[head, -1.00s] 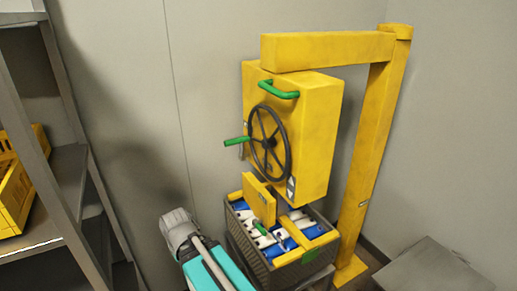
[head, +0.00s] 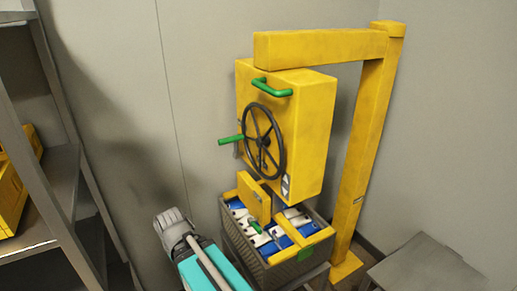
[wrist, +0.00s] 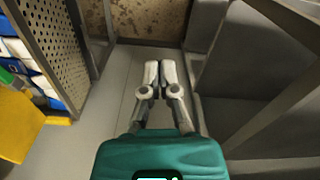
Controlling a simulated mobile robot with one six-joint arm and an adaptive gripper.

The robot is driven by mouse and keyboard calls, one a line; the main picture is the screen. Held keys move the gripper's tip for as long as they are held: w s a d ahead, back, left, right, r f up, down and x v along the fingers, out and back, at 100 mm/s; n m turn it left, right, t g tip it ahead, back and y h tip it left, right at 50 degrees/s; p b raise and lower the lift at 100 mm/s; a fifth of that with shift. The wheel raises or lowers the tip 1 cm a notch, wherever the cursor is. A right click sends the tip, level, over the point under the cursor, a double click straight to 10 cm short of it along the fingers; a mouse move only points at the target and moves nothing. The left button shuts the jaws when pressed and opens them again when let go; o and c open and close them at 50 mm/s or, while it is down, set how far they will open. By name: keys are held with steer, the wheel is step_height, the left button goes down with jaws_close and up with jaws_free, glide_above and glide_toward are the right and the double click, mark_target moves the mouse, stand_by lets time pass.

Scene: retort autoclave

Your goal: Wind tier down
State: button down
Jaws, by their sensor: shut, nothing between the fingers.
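The yellow hoist box (head: 310,110) hangs from a yellow overhead arm, with a dark spoked handwheel (head: 281,130) on its face. A green crank knob (head: 230,140) sticks out at the wheel's left side. The tier, a grey perforated crate (head: 285,271) of blue and white packs, is directly below the box, joined by a yellow plate (head: 252,198). The crate's wall also shows at the left of the wrist view (wrist: 82,40). My gripper (head: 171,218) is shut and empty, left of the crate and below the knob. It shows in the wrist view (wrist: 161,66), over the floor.
A yellow post (head: 361,165) stands right of the hoist. A grey metal shelf (head: 62,190) with a yellow crate (head: 14,195) stands at the left. A grey flat-topped surface (head: 425,268) is at the lower right. Wall lies close behind.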

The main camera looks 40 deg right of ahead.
steer(key=c, duration=1.1)
jaws_free()
steer(key=shift+o, duration=1.2)
steer(key=shift+w+d, duration=0.2)
steer(key=shift+w, duration=0.05)
steer(key=o, duration=0.4)
steer(key=shift+w+d+r+n+h, duration=0.25)
steer(key=shift+w+d+n+h, duration=0.3)
steer(key=shift+w+d, duration=0.2)
steer(key=w+d+r+n+g+h+p, duration=0.1)
steer(key=w+d+r+n+h+p, duration=0.2)
steer(key=w+d+r+n+h, duration=0.7)
steer(key=w+d+r+h, duration=0.1)
steer(key=w+r, duration=0.2)
steer(key=w+d+r+n+g+h+p, duration=0.1)
steer(key=w+d+r+h, duration=0.1)
steer(key=w+r+h, duration=0.1)
steer(key=w+d+r+n+h, duration=0.2)
steer(key=w+d+r, duration=0.1)
steer(key=w+r, duration=0.2)
steer(key=shift+w+d+r+g+h+p, duration=0.1)
steer(key=shift+w+r+g+h+p, duration=0.1)
steer(key=shift+r, duration=0.25)
steer(key=shift+w+r+g+h+p, duration=0.1)
steer(key=shift+r+g+h+p, duration=0.1)
steer(key=shift+r, duration=0.25)
steer(key=shift+d, duration=0.15)
